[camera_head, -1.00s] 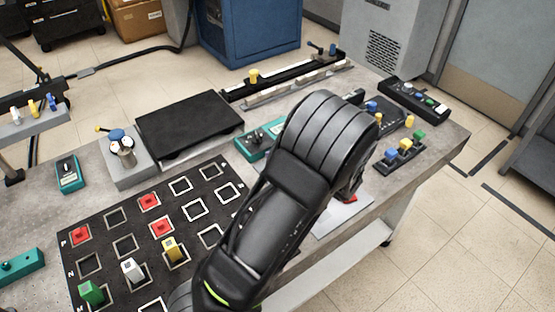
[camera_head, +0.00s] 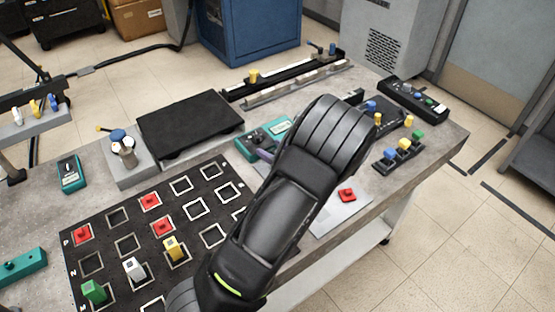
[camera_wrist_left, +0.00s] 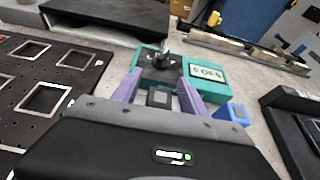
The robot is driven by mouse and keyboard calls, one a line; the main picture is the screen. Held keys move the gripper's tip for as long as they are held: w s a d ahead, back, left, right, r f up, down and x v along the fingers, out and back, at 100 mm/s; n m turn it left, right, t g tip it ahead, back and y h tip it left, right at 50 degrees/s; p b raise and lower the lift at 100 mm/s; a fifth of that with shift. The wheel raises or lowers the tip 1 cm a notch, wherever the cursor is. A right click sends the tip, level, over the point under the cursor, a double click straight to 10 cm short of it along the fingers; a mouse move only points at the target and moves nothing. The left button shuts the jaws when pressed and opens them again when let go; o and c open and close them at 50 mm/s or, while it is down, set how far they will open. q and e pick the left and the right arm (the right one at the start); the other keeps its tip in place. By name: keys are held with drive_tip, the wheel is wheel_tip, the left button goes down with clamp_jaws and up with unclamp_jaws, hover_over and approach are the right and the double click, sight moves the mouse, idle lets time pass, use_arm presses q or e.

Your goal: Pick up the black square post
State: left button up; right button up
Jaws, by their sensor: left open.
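The black square post (camera_wrist_left: 160,97) shows in the left wrist view as a small dark block with a grey square top. It is between the two purple fingers of my left gripper (camera_wrist_left: 159,84), which are open and spread to either side of it. I cannot tell whether either finger touches it. The post is hidden there. My right gripper is not in view.
A black board of square frames (camera_head: 205,237) holds red, green, white and yellow pieces. A black platform (camera_head: 190,122) stands behind. A red piece (camera_head: 347,195) lies on a pale plate at right. A small blue block (camera_wrist_left: 233,113) is right of my fingers.

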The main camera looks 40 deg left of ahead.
use_arm(q)
drive_tip(key=shift+c, duration=0.4)
clamp_jaws()
